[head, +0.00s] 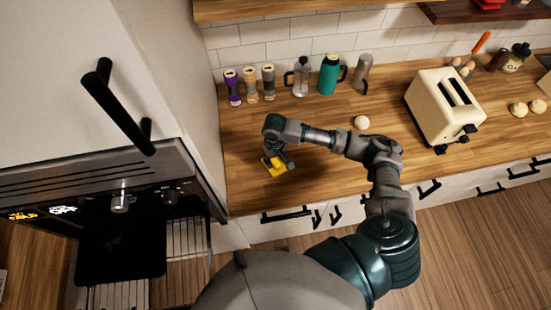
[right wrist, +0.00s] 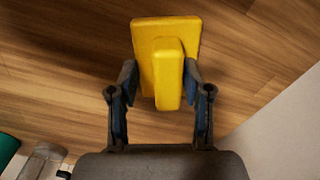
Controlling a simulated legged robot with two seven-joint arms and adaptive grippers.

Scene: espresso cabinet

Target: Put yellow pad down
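The yellow pad (head: 275,166) is at the wooden counter's left part in the head view. In the right wrist view the yellow pad (right wrist: 165,27) shows its flat plate and a raised block-like handle. My right gripper (right wrist: 160,78) has its fingers on either side of the handle, spread wider than it. A gap shows at the left finger; the right finger is close to or touching the handle. In the head view my right gripper (head: 285,157) is just above the pad and partly hides it. Whether the pad's underside touches the counter is hard to tell. My left gripper is out of view.
Spice jars (head: 251,84), a glass press (head: 302,77) and a green bottle (head: 328,74) stand along the back wall. A round bun (head: 361,122) and a cream toaster (head: 444,107) are to the right. The counter around the pad is mostly clear. An espresso machine (head: 120,200) is at left.

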